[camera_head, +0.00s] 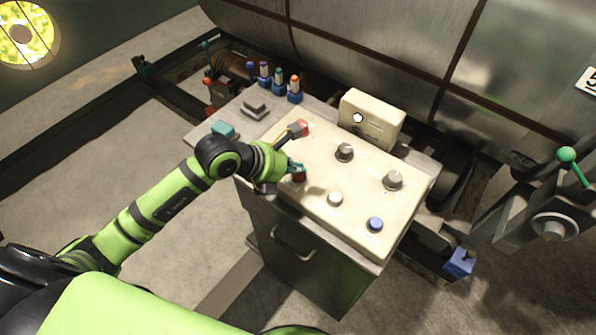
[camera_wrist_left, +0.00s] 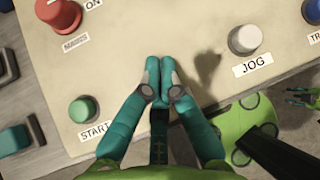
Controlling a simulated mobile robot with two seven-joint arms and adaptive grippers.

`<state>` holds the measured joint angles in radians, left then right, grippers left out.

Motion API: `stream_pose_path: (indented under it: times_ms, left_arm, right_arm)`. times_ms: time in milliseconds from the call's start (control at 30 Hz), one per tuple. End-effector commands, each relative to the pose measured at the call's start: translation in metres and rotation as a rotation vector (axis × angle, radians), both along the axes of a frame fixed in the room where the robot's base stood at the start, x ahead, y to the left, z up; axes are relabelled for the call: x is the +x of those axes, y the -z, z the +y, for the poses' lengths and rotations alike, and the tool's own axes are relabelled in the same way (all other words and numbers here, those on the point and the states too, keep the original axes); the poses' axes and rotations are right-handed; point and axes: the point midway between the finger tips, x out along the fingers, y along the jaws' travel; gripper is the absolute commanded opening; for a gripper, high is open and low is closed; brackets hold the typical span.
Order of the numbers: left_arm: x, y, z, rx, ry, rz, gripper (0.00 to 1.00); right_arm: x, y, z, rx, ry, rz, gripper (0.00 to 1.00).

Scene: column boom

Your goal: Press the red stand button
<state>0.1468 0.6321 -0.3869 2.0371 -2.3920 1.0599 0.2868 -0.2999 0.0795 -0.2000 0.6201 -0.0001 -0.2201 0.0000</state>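The pale control stand panel (camera_head: 318,170) carries several buttons and knobs. A dark red button (camera_head: 299,178) shows at its near left edge, right at the fingertips of my left gripper (camera_head: 295,166). In the left wrist view the teal fingers of my left gripper (camera_wrist_left: 160,75) are together, with nothing visible between them. They cover the panel between the green START button (camera_wrist_left: 83,109) and the pale JOG button (camera_wrist_left: 245,39); the red button there is hidden. Whether the fingertips touch it I cannot tell. My right gripper (camera_wrist_left: 302,97) shows small at the right of the wrist view.
A larger red control (camera_wrist_left: 58,14) near an ON label lies farther up the panel. A blue button (camera_head: 375,223) and two grey knobs sit to the right. A cream box (camera_head: 371,119) stands behind. Bottles (camera_head: 279,79) and a teal block (camera_head: 223,129) are on the left.

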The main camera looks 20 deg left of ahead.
Motion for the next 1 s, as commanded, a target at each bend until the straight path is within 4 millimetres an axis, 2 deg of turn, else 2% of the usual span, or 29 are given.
stream_pose_path:
  times_ms: [367, 700, 1000]
  left_arm:
    - [-0.001, 0.002, 0.0, 0.001, 0.0, 0.004, 0.0]
    - [-0.001, -0.016, 0.0, 0.001, 0.0, 0.003, 0.0]
    - [0.0, -0.017, 0.0, 0.0, 0.0, 0.002, 0.0]
  right_arm:
    - [0.0, 0.0, 0.0, 0.0, 0.0, 0.0, 0.4]
    - [0.0, -0.014, 0.0, 0.0, 0.0, 0.0, 0.4]
    - [0.0, -0.013, 0.0, 0.0, 0.0, 0.0, 0.4]
